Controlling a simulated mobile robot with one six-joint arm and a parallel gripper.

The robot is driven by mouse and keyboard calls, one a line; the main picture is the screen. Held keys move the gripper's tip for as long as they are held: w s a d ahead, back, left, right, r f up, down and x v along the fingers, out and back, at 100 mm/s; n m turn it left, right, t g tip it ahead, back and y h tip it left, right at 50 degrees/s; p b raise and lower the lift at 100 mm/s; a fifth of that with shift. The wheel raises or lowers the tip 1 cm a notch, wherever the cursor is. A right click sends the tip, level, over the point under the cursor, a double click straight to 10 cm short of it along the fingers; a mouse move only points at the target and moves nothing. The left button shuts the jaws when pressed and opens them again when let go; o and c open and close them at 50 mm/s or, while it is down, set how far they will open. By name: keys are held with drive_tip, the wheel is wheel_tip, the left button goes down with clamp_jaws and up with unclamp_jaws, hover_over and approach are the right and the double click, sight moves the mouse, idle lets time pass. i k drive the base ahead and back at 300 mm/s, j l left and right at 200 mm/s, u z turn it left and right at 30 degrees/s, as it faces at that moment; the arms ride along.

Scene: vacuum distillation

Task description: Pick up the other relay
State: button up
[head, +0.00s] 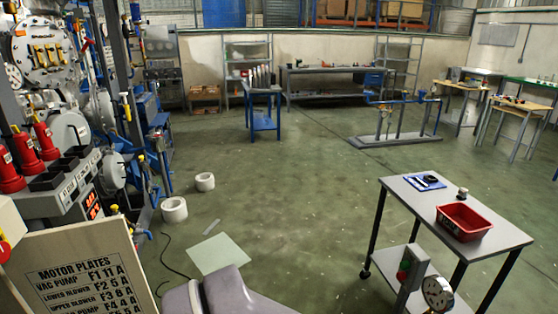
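I cannot pick out a relay for certain. A small grey and dark object (462,194) stands on the grey cart (500,238) at the right, behind the red bin (466,222); it is too small to identify. The bin's inside shows no clear contents, and its near side has dark markings. A blue mat (411,182) with small dark and light items lies at the cart's far left corner. At the left, a grey panel (78,181) has dark, box-like slots and several red cylinders (46,140). My gripper is not in view; a grey-purple part of me shows at the bottom.
A "MOTOR PLATES" sign board (85,255) stands at the lower left. Two white rings (174,210), a pale sheet (218,254) and a dark cable lie on the floor. The middle floor is open, with benches behind.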

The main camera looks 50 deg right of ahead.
sight(462, 194)
drive_tip(key=z, duration=3.15)
drive_tip(key=i+j, duration=0.5)
drive_tip(key=j, duration=0.25)
drive_tip(key=i+j+z, duration=0.1)
drive_tip(key=i+j, duration=0.4)
drive_tip(key=j, duration=0.25)
drive_tip(key=i+j+z, duration=0.1)
drive_tip(key=i+j, duration=0.15)
drive_tip(key=j, duration=0.15)
drive_tip(key=i+z, duration=0.1)
drive_tip(key=i, duration=0.7)
drive_tip(key=i+j, duration=0.2)
drive_tip(key=i, duration=0.6)
drive_tip(key=l+z, duration=0.05)
